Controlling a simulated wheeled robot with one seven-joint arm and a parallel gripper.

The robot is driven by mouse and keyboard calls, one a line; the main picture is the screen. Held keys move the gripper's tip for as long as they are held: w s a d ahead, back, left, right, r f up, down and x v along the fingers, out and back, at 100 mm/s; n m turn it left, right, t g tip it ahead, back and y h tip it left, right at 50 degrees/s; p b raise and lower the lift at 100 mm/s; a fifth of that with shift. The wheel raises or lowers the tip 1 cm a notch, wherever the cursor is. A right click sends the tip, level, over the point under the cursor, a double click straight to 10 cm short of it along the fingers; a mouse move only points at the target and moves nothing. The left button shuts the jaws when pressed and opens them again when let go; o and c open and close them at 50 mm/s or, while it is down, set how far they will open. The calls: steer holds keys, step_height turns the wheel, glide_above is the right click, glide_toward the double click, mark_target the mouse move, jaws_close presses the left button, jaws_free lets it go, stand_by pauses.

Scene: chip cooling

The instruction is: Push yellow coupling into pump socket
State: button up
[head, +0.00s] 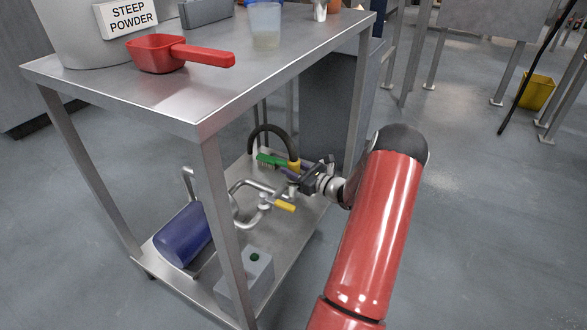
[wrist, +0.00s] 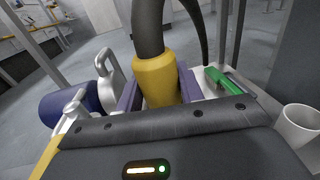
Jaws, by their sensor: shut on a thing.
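The yellow coupling (wrist: 157,82) sits on the end of a black hose (wrist: 149,28) that arches up from it. My gripper (wrist: 156,92) is shut on the coupling, with a purple finger on each side. In the head view the coupling (head: 294,166) shows above my gripper (head: 292,174), over the cart's lower shelf. The blue pump body (head: 183,234) lies on that shelf to the left, with metal pipes running toward my gripper. The pump socket and the coupling's lower end are hidden, so I cannot tell whether they touch.
A yellow-handled valve (head: 284,206) is on the pipes, near my gripper. A green brush (head: 268,160) lies behind. A grey box with a green button (head: 254,257) stands at the shelf's front. The steel cart top (head: 195,95) and legs close in the space. A white cup (wrist: 298,123) is at right.

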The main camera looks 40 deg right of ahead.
steer(key=shift+f+b, duration=0.4)
steer(key=shift+f, duration=0.25)
steer(key=o, duration=1.2)
steer(key=p+v, duration=0.1)
steer(key=v, duration=0.6)
steer(key=shift+s, duration=0.4)
steer(key=shift+d, duration=0.1)
